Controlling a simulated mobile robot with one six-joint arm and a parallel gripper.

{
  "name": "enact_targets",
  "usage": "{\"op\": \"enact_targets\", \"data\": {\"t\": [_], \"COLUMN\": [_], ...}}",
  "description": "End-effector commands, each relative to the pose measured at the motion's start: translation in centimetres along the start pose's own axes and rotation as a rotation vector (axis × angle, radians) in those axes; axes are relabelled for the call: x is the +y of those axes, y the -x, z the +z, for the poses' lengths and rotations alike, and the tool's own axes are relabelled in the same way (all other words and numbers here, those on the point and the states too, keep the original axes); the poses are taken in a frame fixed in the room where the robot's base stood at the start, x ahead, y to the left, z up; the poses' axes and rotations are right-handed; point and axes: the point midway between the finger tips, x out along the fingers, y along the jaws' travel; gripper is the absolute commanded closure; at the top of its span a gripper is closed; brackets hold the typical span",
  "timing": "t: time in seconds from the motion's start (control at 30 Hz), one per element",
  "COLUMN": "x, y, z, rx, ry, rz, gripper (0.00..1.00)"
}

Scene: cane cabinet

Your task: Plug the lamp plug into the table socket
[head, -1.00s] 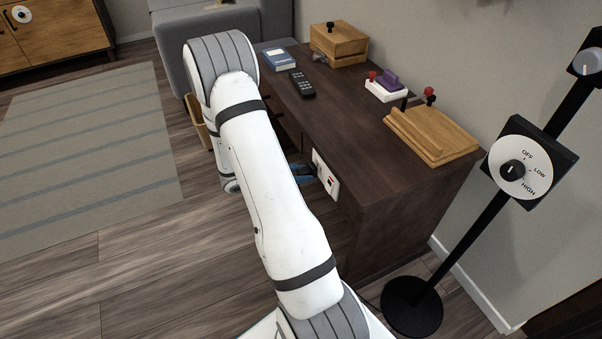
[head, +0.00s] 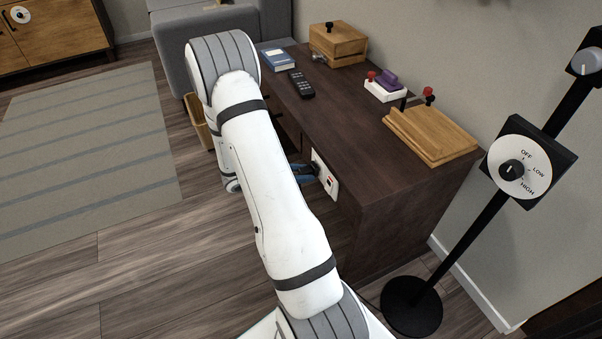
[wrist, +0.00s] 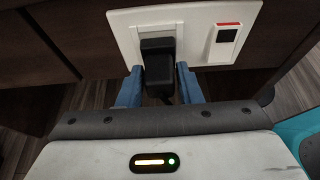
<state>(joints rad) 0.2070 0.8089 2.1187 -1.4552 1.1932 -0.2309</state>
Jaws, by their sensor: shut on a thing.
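The table socket is a white plate (head: 325,176) on the front side of the dark wooden table. In the wrist view the white plate (wrist: 122,36) fills the top, with a red-marked switch (wrist: 224,42) on its right. In the head view my gripper (head: 303,173) is at the plate, partly hidden by my arm.
The dark table (head: 350,120) holds a blue book (head: 276,60), a remote (head: 301,84), a wooden box (head: 338,45), a white block with a purple piece (head: 386,88) and a wooden board (head: 431,136). A black stand with a dial (head: 513,170) rises at right. Floor lies open at left.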

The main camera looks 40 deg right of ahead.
Motion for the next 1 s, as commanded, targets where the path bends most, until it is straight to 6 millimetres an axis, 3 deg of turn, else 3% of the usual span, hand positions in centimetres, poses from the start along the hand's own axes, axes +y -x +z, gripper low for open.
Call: {"op": "enact_targets", "data": {"t": [0.5, 0.53, 0.83, 1.0], "x": [0.00, 0.00, 0.01, 0.01], "y": [-0.74, -0.76, -0.71, -0.71], "z": [0.33, 0.33, 0.31, 0.29], "rx": [0.000, 0.000, 0.000, 0.000], "ry": [0.000, 0.000, 0.000, 0.000], "rz": [0.000, 0.000, 0.001, 0.001], "gripper": [0.92, 0.67, 0.43, 0.43]}}
